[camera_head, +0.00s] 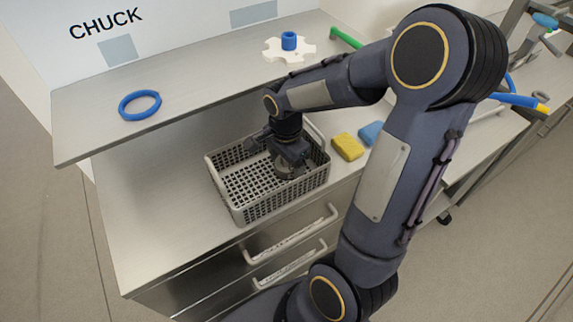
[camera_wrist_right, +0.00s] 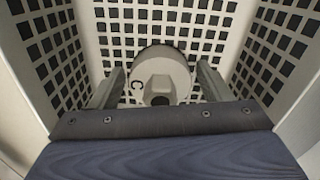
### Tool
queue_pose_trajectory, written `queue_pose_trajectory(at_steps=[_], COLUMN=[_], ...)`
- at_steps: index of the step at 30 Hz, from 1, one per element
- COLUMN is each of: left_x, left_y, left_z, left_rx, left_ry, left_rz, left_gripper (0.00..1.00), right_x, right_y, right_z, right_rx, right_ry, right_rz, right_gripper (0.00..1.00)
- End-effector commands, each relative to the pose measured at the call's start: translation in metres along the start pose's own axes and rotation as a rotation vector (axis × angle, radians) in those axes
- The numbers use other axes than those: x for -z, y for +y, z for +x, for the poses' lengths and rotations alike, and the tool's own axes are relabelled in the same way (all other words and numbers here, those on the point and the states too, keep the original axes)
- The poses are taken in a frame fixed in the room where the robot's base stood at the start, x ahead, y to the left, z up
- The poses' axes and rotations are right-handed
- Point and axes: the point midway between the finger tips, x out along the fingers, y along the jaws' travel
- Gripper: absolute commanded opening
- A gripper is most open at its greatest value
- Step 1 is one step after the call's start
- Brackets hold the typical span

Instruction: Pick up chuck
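The chuck (camera_wrist_right: 162,72) is a round light-grey metal piece with a dark central hole and a letter C on its face. It lies in the grey perforated basket (camera_head: 222,180). In the head view the chuck (camera_head: 287,168) is partly hidden under my right gripper (camera_head: 290,165). My right gripper reaches down into the basket. In the right wrist view its two fingers (camera_wrist_right: 160,88) stand on either side of the chuck, with small gaps showing, so it looks open around the chuck. My left gripper is not in view.
A yellow sponge (camera_head: 347,146) and a blue sponge (camera_head: 371,133) lie right of the basket. A shelf above holds a blue ring (camera_head: 140,104) and a white toothed piece with a blue knob (camera_head: 289,42). Basket walls stand close around my right gripper. The counter left of the basket is clear.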

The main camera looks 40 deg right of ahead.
Motion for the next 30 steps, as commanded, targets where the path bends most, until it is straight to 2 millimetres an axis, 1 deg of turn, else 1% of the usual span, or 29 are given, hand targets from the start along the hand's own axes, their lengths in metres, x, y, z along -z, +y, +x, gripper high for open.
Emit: queue_pose_trajectory(at_steps=[1, 12, 13, 19, 22, 26, 30], left_x=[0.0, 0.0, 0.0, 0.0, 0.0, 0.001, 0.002], left_y=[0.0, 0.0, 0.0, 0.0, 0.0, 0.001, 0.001], left_z=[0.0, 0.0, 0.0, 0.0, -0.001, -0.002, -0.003], left_rx=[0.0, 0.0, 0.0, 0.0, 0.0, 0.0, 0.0], left_ry=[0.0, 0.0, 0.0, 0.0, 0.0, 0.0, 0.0], left_rz=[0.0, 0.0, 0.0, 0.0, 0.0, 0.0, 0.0], left_gripper=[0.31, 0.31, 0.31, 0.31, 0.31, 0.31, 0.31], right_x=[0.0, 0.0, 0.0, 0.0, 0.0, 0.0, 0.0], right_y=[0.0, 0.0, -0.001, -0.001, -0.001, -0.002, -0.001], right_z=[0.0, 0.0, -0.001, -0.002, -0.008, -0.029, -0.057], right_rx=[0.0, 0.001, 0.002, 0.003, 0.005, 0.008, 0.009], right_ry=[0.0, 0.0, 0.0, 0.0, 0.001, 0.001, 0.001], right_rz=[0.0, 0.0, 0.0, 0.0, 0.0, 0.0, 0.0], right_gripper=[0.65, 0.17, 0.15, 0.15, 0.15, 0.15, 0.15])
